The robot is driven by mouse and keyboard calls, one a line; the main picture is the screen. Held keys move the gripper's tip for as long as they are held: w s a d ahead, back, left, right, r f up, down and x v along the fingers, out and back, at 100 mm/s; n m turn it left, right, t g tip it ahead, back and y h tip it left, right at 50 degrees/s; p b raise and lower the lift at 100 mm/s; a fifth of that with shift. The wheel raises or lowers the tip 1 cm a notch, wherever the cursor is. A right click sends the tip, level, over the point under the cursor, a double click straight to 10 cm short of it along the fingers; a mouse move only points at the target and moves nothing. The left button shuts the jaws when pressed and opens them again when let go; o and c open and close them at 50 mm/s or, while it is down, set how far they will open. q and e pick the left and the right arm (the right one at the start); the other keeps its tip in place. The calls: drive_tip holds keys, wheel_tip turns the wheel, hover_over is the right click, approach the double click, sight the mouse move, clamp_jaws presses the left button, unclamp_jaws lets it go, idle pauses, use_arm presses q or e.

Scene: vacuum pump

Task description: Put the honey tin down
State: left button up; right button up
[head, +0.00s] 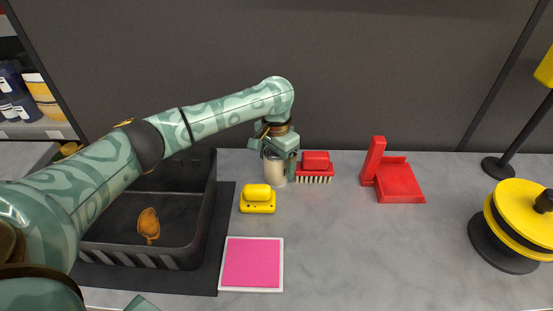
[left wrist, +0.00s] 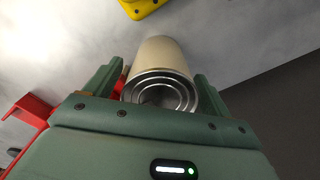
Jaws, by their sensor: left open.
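The honey tin (head: 275,168) is a cream can with a silver ringed end. It stands upright on the grey counter (head: 330,230), between the yellow block and the red brush. My left gripper (head: 278,160) is at the tin's top, with its fingers on either side of it. In the left wrist view the tin (left wrist: 160,65) lies between the two green fingers of the gripper (left wrist: 158,88), with a visible gap on each side. The gripper is open. My right gripper is not seen clearly.
A red brush (head: 315,165) stands close right of the tin. A yellow block (head: 257,200) is in front. A black tray (head: 205,215) is left, a pink pad (head: 252,263) nearer, a red dustpan (head: 400,182) right. Counter between pad and yellow-black pump (head: 520,220) is clear.

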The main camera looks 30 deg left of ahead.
use_arm(q)
wheel_tip(320, 180, up, 12)
drive_tip(key=p, duration=0.6)
drive_tip(key=shift+r, duration=0.15)
idle(0.9)
